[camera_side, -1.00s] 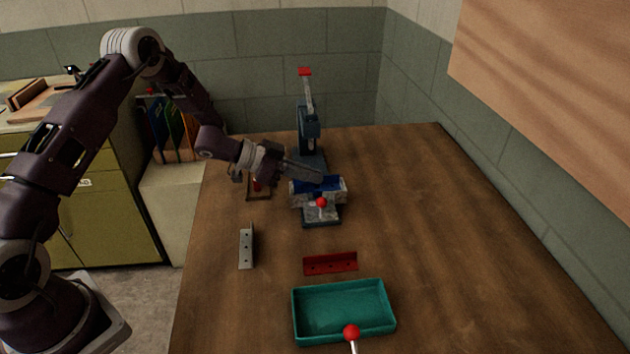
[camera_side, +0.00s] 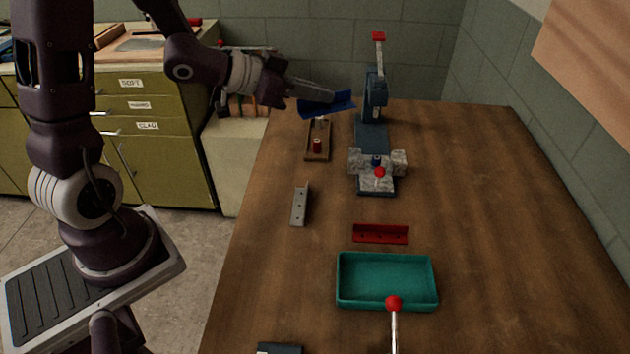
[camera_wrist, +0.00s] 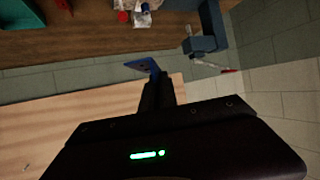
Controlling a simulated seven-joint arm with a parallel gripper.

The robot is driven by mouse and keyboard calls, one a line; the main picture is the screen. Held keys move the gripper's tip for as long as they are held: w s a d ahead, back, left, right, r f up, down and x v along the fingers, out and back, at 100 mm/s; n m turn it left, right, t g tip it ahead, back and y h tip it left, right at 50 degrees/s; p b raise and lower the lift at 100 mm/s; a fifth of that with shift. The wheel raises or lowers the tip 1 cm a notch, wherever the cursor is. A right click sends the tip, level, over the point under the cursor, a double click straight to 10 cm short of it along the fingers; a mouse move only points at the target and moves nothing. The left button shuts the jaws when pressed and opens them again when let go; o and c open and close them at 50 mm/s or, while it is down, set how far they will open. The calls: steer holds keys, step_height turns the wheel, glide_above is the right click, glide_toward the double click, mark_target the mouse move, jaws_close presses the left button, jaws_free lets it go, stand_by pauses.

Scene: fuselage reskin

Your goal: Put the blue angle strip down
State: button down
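The blue angle strip (camera_side: 340,105) is up in the air, above the back left of the table and left of the press. My gripper (camera_side: 328,97) is shut on it, and the strip is tilted. In the wrist view the strip (camera_wrist: 138,66) sticks out to the left of the fingertips (camera_wrist: 154,76); part of it is hidden behind them. The grey stone-like vise (camera_side: 392,163) stands on the table to the right and below, with a small blue piece between its blocks.
The blue press (camera_side: 372,133) with its red-tipped lever stands close right of the strip. A small wooden rack (camera_side: 316,155) with a red piece is below. A grey angle (camera_side: 300,204), a red angle (camera_side: 381,233) and a teal tray (camera_side: 345,304) lie nearer. The table's right side is clear.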

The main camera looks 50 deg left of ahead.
steer(key=shift+s+a, duration=0.1)
steer(key=shift+s, duration=0.2)
steer(key=w+d+f+m+g+h, duration=0.1)
steer(key=w+d+f+m+h, duration=0.1)
steer(key=w, duration=0.5)
steer(key=w+d+f+m+g+h, duration=0.2)
steer(key=w+f+m+h, duration=0.1)
steer(key=w, duration=0.4)
steer(key=shift+f, duration=0.55)
steer(key=shift+f, duration=0.1)
step_height(320, 180, down, 9)
steer(key=shift+a+f, duration=0.1)
steer(key=shift+f, duration=0.05)
steer(key=shift+f, duration=0.25)
steer(key=c, duration=1.6)
jaws_free()
steer(key=shift+c, duration=0.2)
